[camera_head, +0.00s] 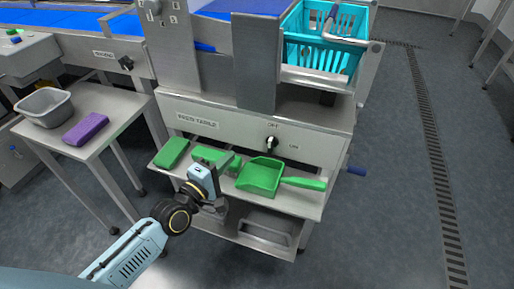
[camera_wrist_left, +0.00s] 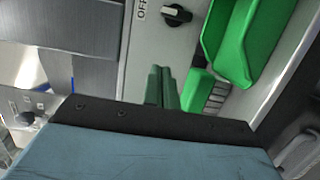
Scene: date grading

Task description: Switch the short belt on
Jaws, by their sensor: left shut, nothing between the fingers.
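A black rotary switch (camera_head: 271,143) sits on the grey front panel (camera_head: 315,150) of the machine, with OFF printed above it and ON to its right. It also shows at the top of the left wrist view (camera_wrist_left: 176,15), beside the OFF lettering. Its exact setting is hard to read. Blue belt surface (camera_head: 245,7) shows at the top behind metal plates. My left gripper (camera_head: 231,161) is shut and empty, over the shelf to the lower left of the switch and apart from it. Its fingers (camera_wrist_left: 163,88) point toward the panel in the wrist view. My right gripper is not in view.
A green scoop (camera_head: 261,177), a green brush (camera_head: 213,156) and a green block (camera_head: 172,152) lie on the shelf (camera_head: 305,203) below the panel. A turquoise basket (camera_head: 305,50) stands above. A side table holds a grey tub (camera_head: 45,107) and purple block (camera_head: 86,129).

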